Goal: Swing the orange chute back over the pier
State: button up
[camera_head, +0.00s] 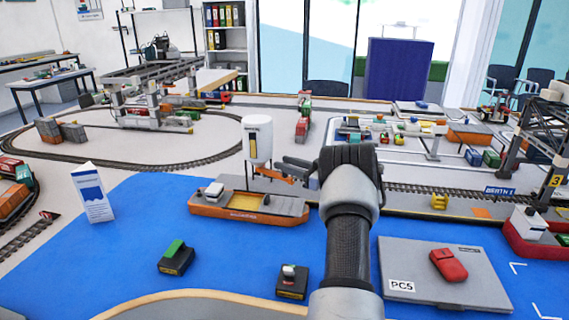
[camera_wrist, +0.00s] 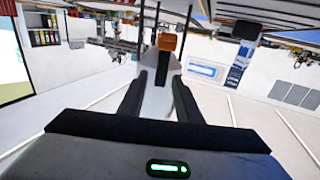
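The white silo (camera_head: 257,138) stands on the pier behind the orange ship. The orange chute (camera_head: 284,178) shows low beside the silo, partly covered by my gripper. My gripper (camera_head: 288,163) reaches leftward close to the chute and silo. In the wrist view, the two dark fingers of my gripper (camera_wrist: 159,82) are apart. An orange piece (camera_wrist: 167,42), apparently the chute, shows just beyond the fingertips. A pale shape lies between the fingers; I cannot tell whether they touch it. The ship (camera_head: 212,210) with a yellow hold lies on the blue water in front of the silo.
A grey PCS case (camera_head: 430,260) with a red object (camera_head: 448,265) lies at the front right. Two small dark boxes (camera_head: 176,258) (camera_head: 292,283) sit on the blue area. A white folded card (camera_head: 92,195) stands left. A gantry crane (camera_head: 545,140) stands right.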

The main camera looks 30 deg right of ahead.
jog(key=p+v, duration=0.2)
jog(key=v, duration=1.4)
jog(key=shift+s, duration=0.25)
jog(key=shift+d, duration=0.1)
jog(key=shift+c, duration=0.2)
